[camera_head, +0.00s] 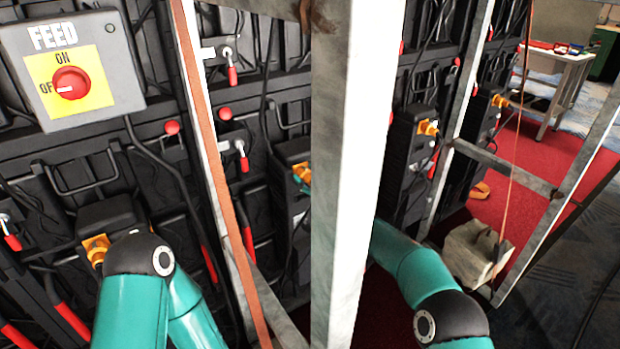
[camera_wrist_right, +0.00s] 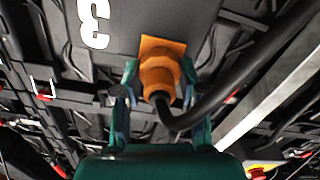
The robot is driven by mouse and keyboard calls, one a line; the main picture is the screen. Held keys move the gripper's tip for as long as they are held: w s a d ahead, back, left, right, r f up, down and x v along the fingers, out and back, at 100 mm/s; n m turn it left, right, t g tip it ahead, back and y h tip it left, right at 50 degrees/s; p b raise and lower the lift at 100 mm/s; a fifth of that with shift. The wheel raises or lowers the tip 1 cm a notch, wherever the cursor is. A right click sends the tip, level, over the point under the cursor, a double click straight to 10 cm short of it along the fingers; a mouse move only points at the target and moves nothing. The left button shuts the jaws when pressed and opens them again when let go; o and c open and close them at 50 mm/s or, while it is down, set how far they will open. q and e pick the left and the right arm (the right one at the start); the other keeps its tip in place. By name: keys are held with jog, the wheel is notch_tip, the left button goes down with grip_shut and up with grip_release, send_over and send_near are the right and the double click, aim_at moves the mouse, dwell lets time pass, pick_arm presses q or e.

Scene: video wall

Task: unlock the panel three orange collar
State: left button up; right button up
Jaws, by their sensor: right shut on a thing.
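The panel three orange collar (camera_wrist_right: 160,68) sits on a dark box marked with a white 3 (camera_wrist_right: 93,22) in the right wrist view. The post hides most of the right gripper there. My left arm's elbow shows at lower left; its gripper is out of sight.
A grey FEED box (camera_head: 72,65) with a red knob (camera_head: 71,83) hangs at upper left. Other orange collars are at lower left (camera_head: 97,248) and on the right (camera_head: 428,128). A pale post (camera_head: 350,150) stands in front.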

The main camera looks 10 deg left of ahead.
jog(key=n+b, duration=0.3)
jog(key=n, duration=0.1)
jog(key=shift+f, duration=0.1)
jog(key=n+b, duration=0.1)
jog(key=n, duration=0.1)
jog(key=n+b, duration=0.2)
jog(key=shift+s+a+n, duration=0.15)
jog(key=shift+n, duration=0.25)
dwell(0.5)
jog(key=o, duration=1.1)
jog(key=shift+o, duration=0.2)
jog(key=shift+s+d, duration=0.1)
jog(key=shift+d, duration=0.1)
jog(key=v, duration=1.1)
jog(key=shift+s+d, duration=0.15)
